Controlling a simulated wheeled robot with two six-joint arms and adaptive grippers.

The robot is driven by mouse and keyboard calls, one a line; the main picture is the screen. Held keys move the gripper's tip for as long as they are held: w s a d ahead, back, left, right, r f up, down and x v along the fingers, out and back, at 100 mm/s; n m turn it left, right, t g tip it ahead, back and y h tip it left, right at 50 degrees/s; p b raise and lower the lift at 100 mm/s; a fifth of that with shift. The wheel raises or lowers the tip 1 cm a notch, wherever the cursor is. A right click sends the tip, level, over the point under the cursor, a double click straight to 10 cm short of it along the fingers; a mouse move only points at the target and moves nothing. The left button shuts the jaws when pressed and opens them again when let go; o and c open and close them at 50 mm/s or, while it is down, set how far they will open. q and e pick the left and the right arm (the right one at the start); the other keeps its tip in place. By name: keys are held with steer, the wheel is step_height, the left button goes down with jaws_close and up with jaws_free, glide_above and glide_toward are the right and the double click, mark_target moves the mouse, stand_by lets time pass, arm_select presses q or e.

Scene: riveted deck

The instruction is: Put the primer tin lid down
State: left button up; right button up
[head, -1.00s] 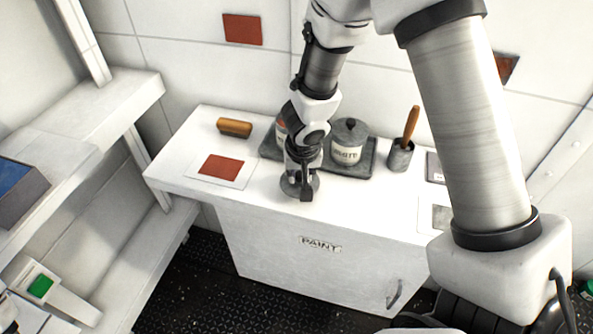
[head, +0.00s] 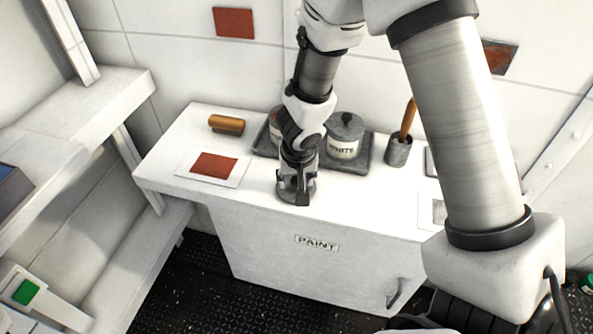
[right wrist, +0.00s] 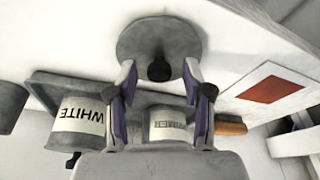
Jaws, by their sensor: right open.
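The primer tin lid is a round grey disc (head: 283,194) with a black knob. It lies on the white cabinet top near the front edge, and also shows in the right wrist view (right wrist: 182,38). My right gripper (head: 298,196) is over it. In the right wrist view its fingers (right wrist: 160,78) are open, apart on either side of the knob. The tin labelled PRIMER (right wrist: 168,125) stands on the dark tray behind the lid. In the head view my arm hides most of this tin. My left gripper is not in view.
On the grey tray (head: 362,166) stands a lidded tin labelled WHITE (head: 343,140). A brush pot (head: 398,152) is right of it. A wooden-brown roller (head: 227,124) and a red swatch card (head: 213,165) lie left. White shelves (head: 95,100) stand at far left.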

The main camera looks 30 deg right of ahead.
steer(key=p+v, duration=0.7)
steer(key=v, duration=0.5)
steer(key=s+a+f+n+g+y, duration=0.1)
steer(key=s+a+f+y, duration=0.15)
steer(key=s+f, duration=0.4)
steer(key=s+a+f+n+g+y, duration=0.1)
steer(key=s+a+f+g, duration=0.15)
steer(key=f, duration=0.75)
steer(key=s+d+f+n+h, duration=0.2)
steer(key=s+d+f, duration=0.1)
steer(key=s+f, duration=0.6)
steer(key=shift+s+n, duration=0.4)
steer(key=shift+s, duration=0.1)
